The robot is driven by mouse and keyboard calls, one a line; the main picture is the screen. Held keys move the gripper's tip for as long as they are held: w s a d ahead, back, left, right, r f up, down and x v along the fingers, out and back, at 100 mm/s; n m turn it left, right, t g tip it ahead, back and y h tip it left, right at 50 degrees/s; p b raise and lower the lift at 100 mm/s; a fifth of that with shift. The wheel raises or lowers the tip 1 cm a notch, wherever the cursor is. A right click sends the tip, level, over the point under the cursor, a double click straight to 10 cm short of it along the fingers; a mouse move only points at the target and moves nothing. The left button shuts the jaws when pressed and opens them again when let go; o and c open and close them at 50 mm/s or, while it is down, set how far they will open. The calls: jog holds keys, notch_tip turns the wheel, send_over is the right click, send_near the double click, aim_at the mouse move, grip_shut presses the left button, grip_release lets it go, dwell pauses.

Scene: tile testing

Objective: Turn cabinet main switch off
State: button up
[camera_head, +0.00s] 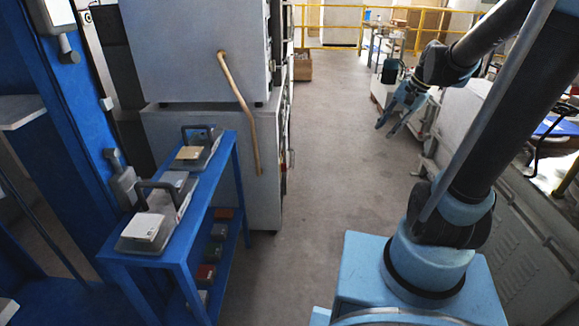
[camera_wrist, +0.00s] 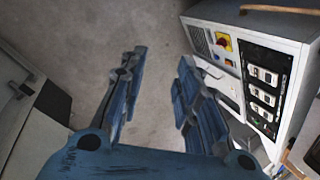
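In the wrist view a grey cabinet (camera_wrist: 262,28) stands at the right. The angle at which the switch is set is too small to tell. My gripper (camera_wrist: 162,62) is open and empty, its blue fingers apart over bare floor, left of the panel and clear of the switch. In the head view my gripper (camera_head: 384,129) hangs over the aisle, and the switch cannot be made out there.
In the head view grey cabinets (camera_head: 185,128) with a tan pipe (camera_head: 240,100) stand left of the aisle. A blue rack (camera_head: 172,254) with testing devices is nearer. Grey machinery (camera_head: 500,225) lies right. The aisle floor (camera_head: 325,150) is clear; a yellow railing (camera_head: 345,46) crosses behind.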

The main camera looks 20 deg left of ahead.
jog(key=w+a+f+m+g+y, duration=0.1)
jog(key=w+a+f+m+y, duration=0.15)
jog(key=w+a+f, duration=0.6)
jog(key=w+a+f+m+g+y, duration=0.1)
jog(key=w+a+m+y, duration=0.15)
jog(key=w+a, duration=0.7)
jog(key=m+g+y, duration=0.3)
jog(key=m+y, duration=0.1)
jog(key=m, duration=0.2)
send_near(284, 167)
jog(key=x, duration=0.6)
jog(key=shift+w+a, duration=0.25)
jog(key=shift+a, duration=0.3)
jog(key=shift+c, duration=0.6)
